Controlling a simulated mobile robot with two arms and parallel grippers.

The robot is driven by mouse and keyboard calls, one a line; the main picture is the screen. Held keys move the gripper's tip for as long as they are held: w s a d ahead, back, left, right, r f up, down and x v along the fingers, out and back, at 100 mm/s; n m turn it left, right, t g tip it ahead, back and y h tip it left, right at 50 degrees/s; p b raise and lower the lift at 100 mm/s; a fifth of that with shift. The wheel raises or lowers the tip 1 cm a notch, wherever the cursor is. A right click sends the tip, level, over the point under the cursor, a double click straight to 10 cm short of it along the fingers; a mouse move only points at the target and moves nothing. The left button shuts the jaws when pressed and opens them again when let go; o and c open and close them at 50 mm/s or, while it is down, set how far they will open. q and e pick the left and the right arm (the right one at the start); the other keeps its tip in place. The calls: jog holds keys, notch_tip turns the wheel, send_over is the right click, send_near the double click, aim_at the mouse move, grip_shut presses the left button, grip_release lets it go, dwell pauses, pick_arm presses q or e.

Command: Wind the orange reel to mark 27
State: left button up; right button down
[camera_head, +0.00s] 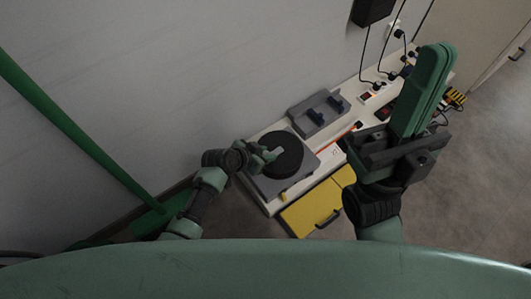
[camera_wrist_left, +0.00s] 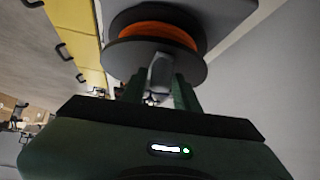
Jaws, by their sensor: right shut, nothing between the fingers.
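The reel (camera_head: 291,152) is a dark round disc on a grey base at the left end of the white bench. In the left wrist view its orange winding (camera_wrist_left: 158,32) shows between two dark flanges. A pale grey handle (camera_wrist_left: 160,73) stands out from the reel's face. My left gripper (camera_head: 266,153) is at the reel, and its green fingers (camera_wrist_left: 159,92) stand apart with the handle between their tips; whether they press on it is unclear. My right gripper (camera_head: 437,62) is shut and empty, raised over the bench's right part. No mark numbers can be read.
A grey block with blue parts (camera_head: 319,112) sits behind the reel. Yellow drawers (camera_head: 312,209) with dark handles are on the bench front. Cables hang to devices at the bench's far right. A wall runs behind; open floor (camera_head: 470,190) lies to the right.

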pick_arm(q)
grip_shut()
dwell(1.2)
